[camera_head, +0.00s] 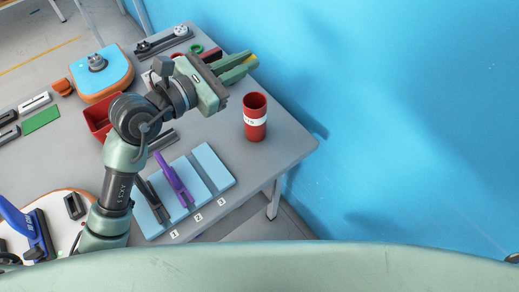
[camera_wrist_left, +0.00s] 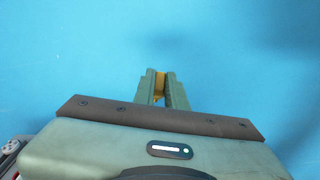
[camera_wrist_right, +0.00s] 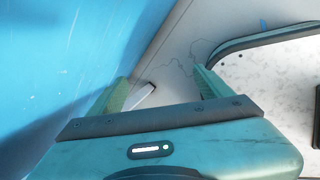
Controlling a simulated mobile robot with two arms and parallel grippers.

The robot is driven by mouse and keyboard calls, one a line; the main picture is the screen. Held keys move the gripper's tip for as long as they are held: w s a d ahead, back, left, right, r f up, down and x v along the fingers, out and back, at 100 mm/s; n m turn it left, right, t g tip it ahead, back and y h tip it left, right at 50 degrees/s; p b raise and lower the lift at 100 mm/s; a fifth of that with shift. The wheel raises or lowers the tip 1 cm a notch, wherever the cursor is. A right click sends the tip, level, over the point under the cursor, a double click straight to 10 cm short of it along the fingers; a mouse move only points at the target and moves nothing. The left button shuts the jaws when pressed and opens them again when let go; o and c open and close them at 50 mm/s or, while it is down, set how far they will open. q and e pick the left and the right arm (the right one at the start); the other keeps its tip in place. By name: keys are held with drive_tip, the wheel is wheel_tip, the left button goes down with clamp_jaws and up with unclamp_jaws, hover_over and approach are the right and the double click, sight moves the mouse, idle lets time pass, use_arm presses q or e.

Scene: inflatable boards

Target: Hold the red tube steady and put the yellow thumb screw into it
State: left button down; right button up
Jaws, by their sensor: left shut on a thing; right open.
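The red tube (camera_head: 255,117), with a white label, stands upright near the table's right edge in the head view. My left gripper (camera_head: 249,61) is above the far part of the table, up and left of the tube in the picture. It is shut on the yellow thumb screw (camera_head: 251,58). A yellow strip of the screw also shows between the fingers in the left wrist view (camera_wrist_left: 160,84); the fingers hide most of it. My right gripper (camera_wrist_right: 158,88) is open and empty in the right wrist view, away from the tube. It does not show in the head view.
Three light blue pads (camera_head: 213,167) numbered 1 to 3 lie at the near edge, with a purple tool (camera_head: 173,178) among them. A red bin (camera_head: 97,120) stands behind my left arm. A blue wall (camera_head: 400,120) rises beyond the table. Bare table surrounds the tube.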

drive_tip(key=w+a+r+n+t+h, duration=0.1)
drive_tip(key=w+a+r+n+t, duration=0.15)
drive_tip(key=w+r+n, duration=0.45)
drive_tip(key=w+a+r+n+t, duration=0.25)
drive_tip(key=w+r+t, duration=0.2)
drive_tip(key=r, duration=0.45)
drive_tip(key=w+a+r+n+t, duration=0.2)
drive_tip(key=r+n+t, duration=0.1)
drive_tip(key=r, duration=0.6)
drive_tip(key=w+a+r+n+t, duration=0.2)
drive_tip(key=w+r+n+t, duration=0.1)
drive_tip(key=r, duration=0.7)
drive_tip(key=n+t+y, duration=0.1)
drive_tip(key=n+y, duration=0.4)
approach(256, 128)
drive_tip(key=shift+w, duration=0.5)
drive_tip(key=shift+w+a, duration=0.1)
drive_tip(key=shift+w, duration=0.05)
drive_tip(key=w, duration=0.7)
drive_tip(key=w+a, duration=0.1)
drive_tip(key=w, duration=0.3)
drive_tip(key=shift+w+f, duration=0.1)
drive_tip(key=shift+w, duration=0.2)
